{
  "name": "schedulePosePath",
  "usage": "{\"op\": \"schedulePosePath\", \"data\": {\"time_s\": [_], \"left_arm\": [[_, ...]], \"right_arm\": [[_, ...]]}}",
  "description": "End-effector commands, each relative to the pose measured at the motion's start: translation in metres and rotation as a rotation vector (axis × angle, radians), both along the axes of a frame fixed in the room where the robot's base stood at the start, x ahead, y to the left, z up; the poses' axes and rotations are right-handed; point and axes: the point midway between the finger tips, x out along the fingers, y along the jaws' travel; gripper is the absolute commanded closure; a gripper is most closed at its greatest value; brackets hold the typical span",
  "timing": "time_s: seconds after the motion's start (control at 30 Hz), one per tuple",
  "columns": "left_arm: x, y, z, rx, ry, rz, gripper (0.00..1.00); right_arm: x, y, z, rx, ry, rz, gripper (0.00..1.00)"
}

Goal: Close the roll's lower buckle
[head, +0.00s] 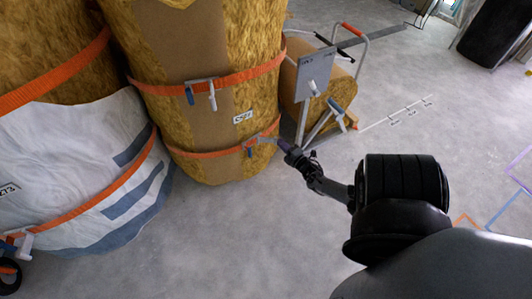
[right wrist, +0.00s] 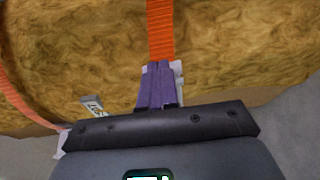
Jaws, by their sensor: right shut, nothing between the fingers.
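The tall yellow-brown roll (head: 215,120) stands in the upper left of the head view. Its lower orange strap (head: 205,155) runs round it near the floor. The lower buckle (head: 249,147) sits on that strap at the roll's right side; I cannot tell whether its lever is open or closed. My right gripper (head: 272,141) is beside this buckle. In the right wrist view, its purple fingers (right wrist: 157,85) are shut and empty, in front of the pale buckle plate (right wrist: 177,72) and orange strap (right wrist: 160,30). Contact is unclear. My left gripper is out of view.
An upper strap buckle (head: 200,90) with blue and white levers hangs above. A white-wrapped roll (head: 75,165) stands at the left. A trolley (head: 318,85) with a smaller roll stands behind at right. Grey floor (head: 240,240) is open in front.

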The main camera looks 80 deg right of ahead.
Motion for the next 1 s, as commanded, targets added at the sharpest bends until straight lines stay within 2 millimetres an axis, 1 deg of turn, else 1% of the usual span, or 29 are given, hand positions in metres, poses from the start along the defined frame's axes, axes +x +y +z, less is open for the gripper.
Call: {"op": "schedulePosePath", "data": {"time_s": [0.03, 0.1, 0.4, 0.67, 1.0], "left_arm": [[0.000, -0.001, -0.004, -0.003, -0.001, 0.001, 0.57], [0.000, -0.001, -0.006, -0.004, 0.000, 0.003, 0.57], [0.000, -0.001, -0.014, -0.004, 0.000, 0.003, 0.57], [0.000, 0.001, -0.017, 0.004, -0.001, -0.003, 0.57], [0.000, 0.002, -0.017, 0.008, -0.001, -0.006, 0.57]], "right_arm": [[-0.004, -0.008, -0.001, -0.004, 0.003, -0.006, 1.00], [-0.007, -0.015, -0.001, -0.003, 0.001, -0.011, 1.00], [-0.005, -0.036, -0.001, -0.002, 0.002, -0.014, 1.00], [-0.002, -0.043, -0.001, -0.001, 0.002, -0.014, 1.00], [-0.002, -0.044, 0.000, -0.001, 0.002, -0.014, 1.00]]}}
